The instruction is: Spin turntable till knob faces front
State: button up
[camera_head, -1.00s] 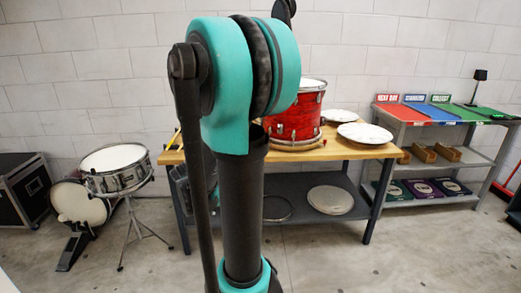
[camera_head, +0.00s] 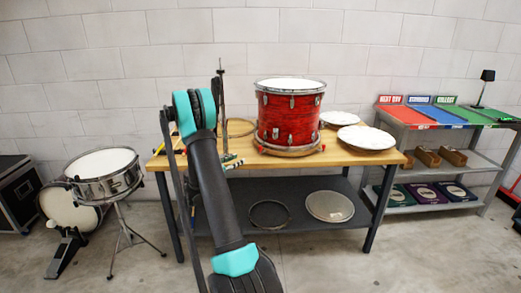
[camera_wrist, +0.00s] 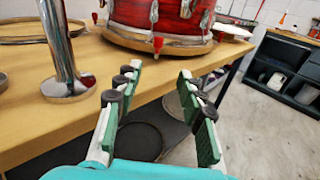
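A red drum (camera_head: 290,118) with chrome lugs stands upright on a round wooden turntable (camera_head: 290,151) on the workbench. The drum (camera_wrist: 165,14) and turntable rim (camera_wrist: 185,49) also show in the wrist view. A small red tip (camera_wrist: 157,44) shows at the near side of the rim; I cannot tell whether it is the knob or drum hardware. My gripper (camera_wrist: 160,82) is open and empty, its green-padded fingers spread toward the drum. It is apart from the turntable, near the bench's front edge.
The wooden bench top (camera_head: 355,157) has pale round drumheads (camera_head: 366,138) at right. A chrome stand (camera_wrist: 62,50) is close to the left of my gripper, beside a wooden hoop (camera_wrist: 20,31). A snare drum (camera_head: 104,173) stands left; a shelf rack (camera_head: 440,160) stands right.

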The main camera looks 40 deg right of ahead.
aim_at(260, 148)
jog(key=shift+n+h, duration=0.3)
jog(key=shift+h, duration=0.1)
jog(key=x, duration=1.8)
jog(key=shift+w+f, duration=0.2)
jog(key=shift+a, duration=0.1)
grip_shut()
